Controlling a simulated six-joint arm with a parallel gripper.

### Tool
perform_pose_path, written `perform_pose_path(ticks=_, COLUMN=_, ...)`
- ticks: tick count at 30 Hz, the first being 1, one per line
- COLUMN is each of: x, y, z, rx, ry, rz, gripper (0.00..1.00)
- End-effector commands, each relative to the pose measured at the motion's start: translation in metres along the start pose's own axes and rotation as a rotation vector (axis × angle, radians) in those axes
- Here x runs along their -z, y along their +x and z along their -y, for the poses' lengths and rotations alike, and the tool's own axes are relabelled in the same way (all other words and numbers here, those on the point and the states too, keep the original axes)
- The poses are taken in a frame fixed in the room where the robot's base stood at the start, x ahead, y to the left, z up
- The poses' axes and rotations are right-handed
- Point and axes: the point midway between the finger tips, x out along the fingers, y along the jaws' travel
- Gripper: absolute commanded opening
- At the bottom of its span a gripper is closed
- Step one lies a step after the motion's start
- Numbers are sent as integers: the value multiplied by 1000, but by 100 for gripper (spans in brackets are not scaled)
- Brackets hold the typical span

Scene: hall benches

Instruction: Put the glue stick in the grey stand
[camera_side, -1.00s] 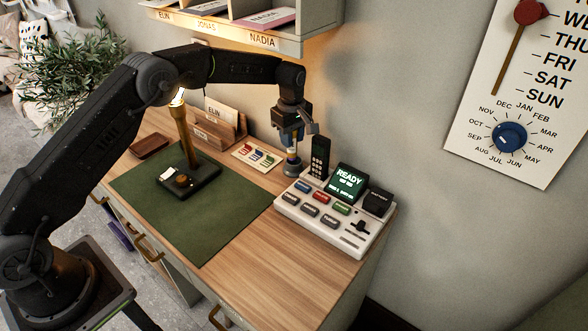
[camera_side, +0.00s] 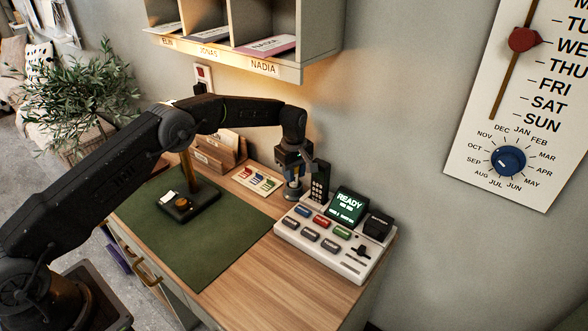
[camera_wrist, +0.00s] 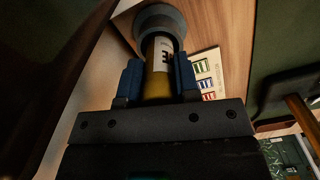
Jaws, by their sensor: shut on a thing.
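The glue stick (camera_wrist: 161,60), yellow with a white label, is upright between the blue fingers of my gripper (camera_wrist: 158,82) in the wrist view. My gripper is shut on it. The grey stand (camera_wrist: 150,18) is a round grey holder at the far end of the stick; the stick's end meets its opening, but how deep it sits is hidden. In the side view my gripper (camera_side: 293,172) is right above the grey stand (camera_side: 292,195) at the back of the desk, and the stick is mostly hidden by the fingers.
A black handset (camera_side: 320,181) stands close to the right of the gripper. The white button console (camera_side: 318,240) with a green screen is in front. A card with coloured strips (camera_side: 257,181) lies to the left. The green mat (camera_side: 205,245) has free room.

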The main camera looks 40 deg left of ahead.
Motion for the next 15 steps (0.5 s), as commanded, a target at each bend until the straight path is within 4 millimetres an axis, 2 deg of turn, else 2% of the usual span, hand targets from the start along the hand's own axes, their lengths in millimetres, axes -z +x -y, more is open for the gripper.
perform_pose_path(ticks=5, x=0, y=3, z=0, rx=0, ry=0, rz=0, gripper=7)
perform_pose_path(ticks=6, x=0, y=3, z=0, rx=0, ry=0, rz=0, gripper=31)
perform_pose_path(ticks=13, x=0, y=3, z=0, rx=0, ry=0, rz=0, gripper=53)
perform_pose_path(ticks=15, x=0, y=3, z=0, rx=0, ry=0, rz=0, gripper=55)
